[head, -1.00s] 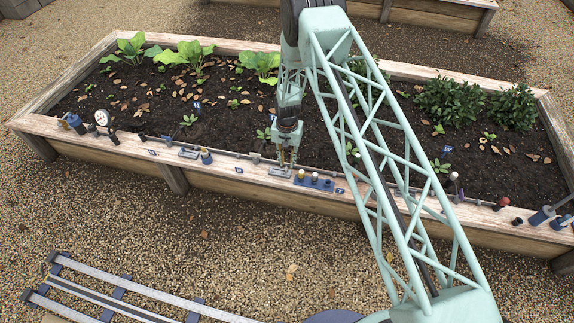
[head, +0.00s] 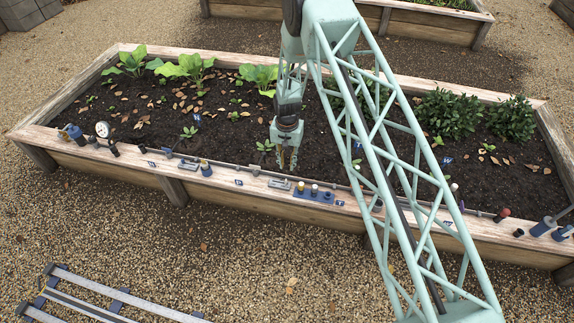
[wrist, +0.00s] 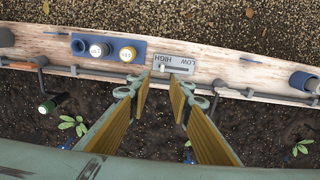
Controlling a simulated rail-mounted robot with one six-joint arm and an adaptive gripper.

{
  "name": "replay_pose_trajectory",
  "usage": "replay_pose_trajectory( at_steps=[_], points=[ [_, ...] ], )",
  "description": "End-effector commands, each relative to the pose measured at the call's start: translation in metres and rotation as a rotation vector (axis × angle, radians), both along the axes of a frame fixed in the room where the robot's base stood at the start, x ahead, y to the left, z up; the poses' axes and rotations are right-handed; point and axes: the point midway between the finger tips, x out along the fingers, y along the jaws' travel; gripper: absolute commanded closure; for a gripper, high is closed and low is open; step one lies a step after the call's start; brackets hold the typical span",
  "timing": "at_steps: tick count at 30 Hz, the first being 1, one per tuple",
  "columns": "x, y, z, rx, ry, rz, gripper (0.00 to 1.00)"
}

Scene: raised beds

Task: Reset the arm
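My gripper (head: 287,162) hangs fingers down over the soil near the bed's front rail. It is the end of my light green arm. In the wrist view my gripper (wrist: 165,92) has its two yellow-brown fingers spread, with nothing between them. Beyond the fingertips is a grey slider plate (wrist: 174,63) marked LOW and HIGH, fixed on the rail. The plate shows in the head view (head: 279,184), just below the fingertips. The fingers look apart from it.
The wooden front rail (head: 225,174) carries a pipe and several fittings. A blue block (head: 314,195) with white and yellow knobs is right of the plate; a gauge (head: 102,129) is far left. Leafy plants (head: 187,64) and bushes (head: 450,112) grow behind. Gravel (head: 200,250) lies in front.

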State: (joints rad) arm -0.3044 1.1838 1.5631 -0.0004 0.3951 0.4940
Motion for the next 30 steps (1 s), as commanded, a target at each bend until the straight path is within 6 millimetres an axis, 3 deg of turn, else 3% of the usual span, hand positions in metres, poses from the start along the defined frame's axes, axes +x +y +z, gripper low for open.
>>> replay_pose_trajectory(
  at_steps=[17,23,30],
  points=[
    [0.001,-0.001,0.005,0.001,-0.002,0.000,0.81],
    [0.004,-0.004,0.028,0.002,-0.009,0.003,0.81],
    [0.008,-0.014,0.079,0.006,-0.023,0.011,0.81]
  ],
)
